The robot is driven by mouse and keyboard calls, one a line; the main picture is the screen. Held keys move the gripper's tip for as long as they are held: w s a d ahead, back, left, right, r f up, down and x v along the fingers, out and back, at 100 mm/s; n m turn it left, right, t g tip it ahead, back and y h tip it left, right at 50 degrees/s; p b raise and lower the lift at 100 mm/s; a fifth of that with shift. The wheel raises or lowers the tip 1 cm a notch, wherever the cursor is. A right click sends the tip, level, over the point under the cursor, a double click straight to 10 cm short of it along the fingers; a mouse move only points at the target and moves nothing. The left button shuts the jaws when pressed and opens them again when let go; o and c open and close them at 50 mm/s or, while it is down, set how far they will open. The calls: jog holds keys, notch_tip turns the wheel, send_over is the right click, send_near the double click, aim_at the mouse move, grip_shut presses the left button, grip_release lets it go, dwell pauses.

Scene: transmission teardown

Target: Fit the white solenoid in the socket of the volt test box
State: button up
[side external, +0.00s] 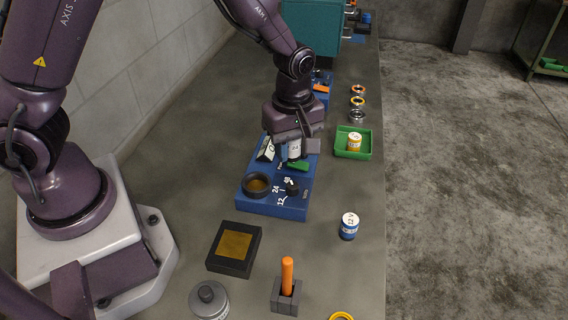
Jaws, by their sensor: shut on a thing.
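The blue volt test box (272,206) sits on the bench in front of my arm. On its top are a round black-rimmed socket (256,185) at the near left, a black knob (291,187) marked 24 and 12, and a gauge at the back left. My gripper (295,152) points down over the back part of the box, shut on the white solenoid (294,148), which looks about upright. The solenoid is behind and to the right of the socket, apart from it. A green part (299,166) shows just below it; whether they touch I cannot tell. The socket looks empty.
A green tray (368,154) holding a yellow-and-white solenoid (354,142) is to the right. A blue-and-white solenoid (348,227) stands near the bench edge. A black block with a brass-coloured top (234,246), an orange-handled tool (287,275) and a grey canister (209,300) stand nearer.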

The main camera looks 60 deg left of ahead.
aim_at(257, 186)
jog(key=s+a+n, duration=0.1)
jog(key=s, duration=0.1)
jog(key=s+a+f+n, duration=0.1)
jog(key=s+a+n, duration=0.2)
jog(key=n, duration=0.1)
jog(key=shift+s+a+f, duration=0.2)
jog(key=shift+s+f, duration=0.1)
jog(key=shift+s, duration=0.1)
jog(key=shift+f+n, duration=0.3)
jog(key=shift+f, duration=2.15)
jog(key=shift+f, duration=0.25)
jog(key=shift+f, duration=0.3)
jog(key=o, duration=1.5)
